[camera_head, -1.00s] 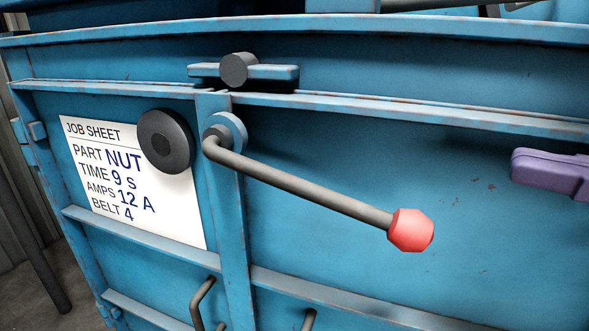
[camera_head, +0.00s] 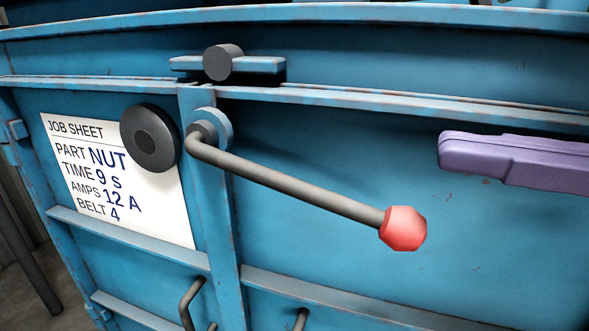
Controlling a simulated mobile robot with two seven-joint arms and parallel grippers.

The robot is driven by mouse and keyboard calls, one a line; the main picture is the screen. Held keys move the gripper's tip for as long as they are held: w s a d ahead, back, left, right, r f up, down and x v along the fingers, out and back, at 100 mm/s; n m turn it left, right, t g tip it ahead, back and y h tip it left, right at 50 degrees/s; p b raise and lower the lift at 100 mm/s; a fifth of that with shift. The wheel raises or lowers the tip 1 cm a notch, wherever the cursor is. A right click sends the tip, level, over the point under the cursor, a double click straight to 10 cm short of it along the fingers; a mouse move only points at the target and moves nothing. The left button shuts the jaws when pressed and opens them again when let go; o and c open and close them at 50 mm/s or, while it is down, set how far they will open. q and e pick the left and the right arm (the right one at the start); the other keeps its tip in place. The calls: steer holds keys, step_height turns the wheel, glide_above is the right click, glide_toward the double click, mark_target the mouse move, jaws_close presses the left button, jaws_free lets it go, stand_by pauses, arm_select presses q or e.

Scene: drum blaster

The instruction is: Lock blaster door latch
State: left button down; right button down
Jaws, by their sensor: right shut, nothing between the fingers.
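The latch handle (camera_head: 290,185) is a grey bent rod on the blue blaster door (camera_head: 310,260). It runs from a round pivot (camera_head: 208,130) down and to the right, ending in a red knob (camera_head: 403,228). A black round pad (camera_head: 150,138) sits left of the pivot. My right gripper (camera_head: 445,150), purple, comes in from the right edge, above and to the right of the red knob and apart from it. It is shut and empty. My left gripper is not in view.
A black round knob on a blue crossbar (camera_head: 223,63) sits above the latch. A job sheet (camera_head: 120,185) is fixed on the door's left. Grey handles (camera_head: 190,300) stick out low down. The door right of the red knob is clear.

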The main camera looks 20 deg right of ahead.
steer(key=p, duration=0.2)
glide_above(363, 211)
steer(key=s, duration=0.1)
steer(key=f, duration=0.2)
steer(key=shift+w+f+p, duration=0.4)
steer(key=shift+w+f, duration=0.1)
steer(key=shift+f, duration=0.5)
